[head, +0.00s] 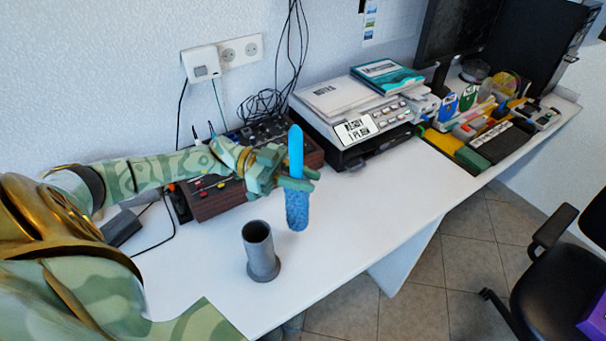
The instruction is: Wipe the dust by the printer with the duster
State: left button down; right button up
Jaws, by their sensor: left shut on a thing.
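The duster (297,207) has a bright blue handle on top and a fuzzy, darker blue head pointing down. My left gripper (298,178) is shut on its handle and holds it upright over the white desk, in front of the printer. I cannot tell whether the duster's head touches the desk. The printer (357,158) is black and grey, with a white notes pad and a teal book on top. I cannot make out any dust on the desk beside it. My right gripper is not in view.
A grey cylindrical holder (260,252) stands empty on the desk (400,190) near the duster. A wooden control box (215,198) sits behind my left arm. Small coloured items crowd the right end. The desk right of the duster is clear. A black chair (560,280) stands at right.

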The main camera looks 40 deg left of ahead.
pick_arm(q)
jog(key=shift+r+p, duration=0.8)
jog(key=shift+r, duration=0.5)
